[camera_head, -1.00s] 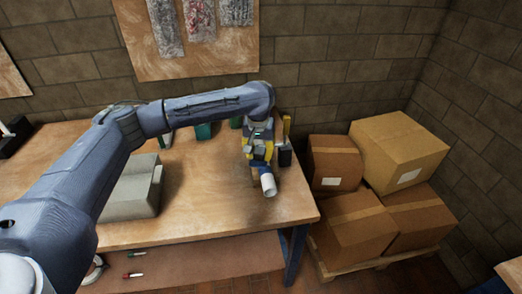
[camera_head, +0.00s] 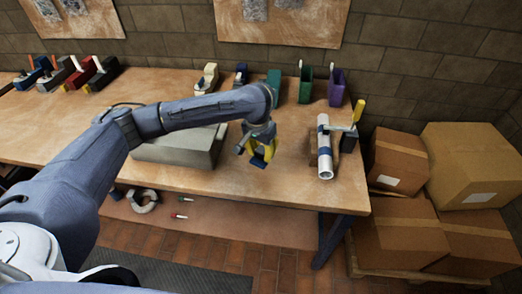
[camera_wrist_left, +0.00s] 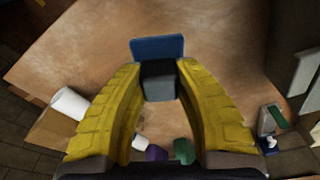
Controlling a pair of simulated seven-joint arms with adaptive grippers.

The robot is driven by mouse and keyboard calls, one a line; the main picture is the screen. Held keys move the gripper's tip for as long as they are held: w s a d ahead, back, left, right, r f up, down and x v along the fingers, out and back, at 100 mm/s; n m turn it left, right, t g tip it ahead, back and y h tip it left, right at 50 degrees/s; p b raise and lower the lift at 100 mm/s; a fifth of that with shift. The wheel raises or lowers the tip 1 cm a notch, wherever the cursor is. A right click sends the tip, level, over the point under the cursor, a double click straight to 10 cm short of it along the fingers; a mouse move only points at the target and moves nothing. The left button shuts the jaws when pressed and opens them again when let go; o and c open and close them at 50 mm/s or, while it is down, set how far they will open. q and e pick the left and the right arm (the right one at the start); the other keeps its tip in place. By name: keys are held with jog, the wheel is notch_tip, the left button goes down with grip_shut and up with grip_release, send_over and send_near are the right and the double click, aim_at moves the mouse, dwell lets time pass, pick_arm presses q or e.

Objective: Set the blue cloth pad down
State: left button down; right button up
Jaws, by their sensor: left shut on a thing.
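My left gripper (camera_head: 258,149) has yellow fingers and hangs above the front part of the workbench (camera_head: 285,185), left of a white tube (camera_head: 324,150). It is shut on the blue cloth pad (camera_head: 257,163), which shows below the fingertips. In the left wrist view the blue pad (camera_wrist_left: 157,47) sticks out beyond the fingers, with a grey block (camera_wrist_left: 158,82) between them. The pad looks held above the wood; the exact gap cannot be told. My right gripper is not in view.
The white tube lies on a wooden support near the bench's right end, beside a yellow-handled tool (camera_head: 358,110). A grey box (camera_head: 180,148) stands left of the gripper. Coloured holders (camera_head: 305,84) line the back. Cardboard boxes (camera_head: 400,230) are at right. Bare wood lies around the gripper.

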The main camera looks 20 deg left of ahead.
pick_arm(q)
send_over(262, 172)
jog(key=shift+f, duration=3.1)
jog(key=shift+f, duration=0.6)
jog(key=c, duration=0.9)
grip_release()
jog(key=shift+c, duration=0.2)
jog(key=r, duration=0.4)
jog(key=s+r, duration=0.1)
jog(key=r, duration=0.6)
jog(key=shift+s+a+r, duration=0.2)
jog(key=shift+s+r, duration=0.15)
jog(key=shift+r, duration=0.05)
